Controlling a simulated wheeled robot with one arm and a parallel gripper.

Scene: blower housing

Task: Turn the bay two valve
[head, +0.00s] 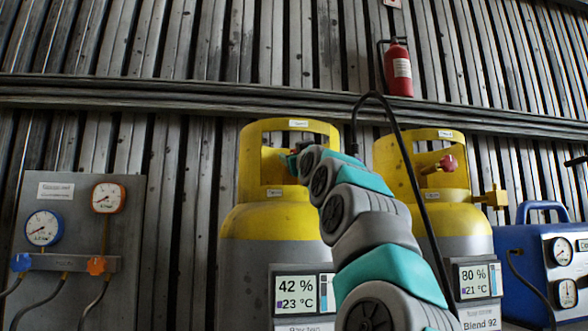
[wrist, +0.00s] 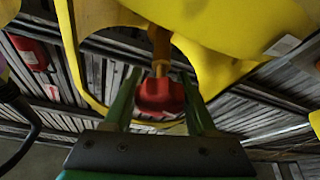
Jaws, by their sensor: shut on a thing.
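A yellow-topped grey cylinder (head: 270,222) stands in the middle of the head view, with a 42 % display (head: 296,293) in front. My gripper (wrist: 162,82) reaches into its yellow collar opening (wrist: 225,25). In the wrist view its green fingers lie on both sides of a red valve knob (wrist: 160,97) on a brass stem and are shut on it. In the head view my wrist and arm hide this knob. A second yellow-topped cylinder (head: 447,205), with an 80 % display (head: 476,281), stands to the right. Its red knob (head: 447,163) is free. The bay labels are too small to read surely.
A gauge panel (head: 75,205) with hoses stands at the left. A blue unit (head: 537,250) with gauges stands at the right. A red fire extinguisher (head: 398,70) hangs on the slatted wall. A black cable (head: 402,165) arches over my arm.

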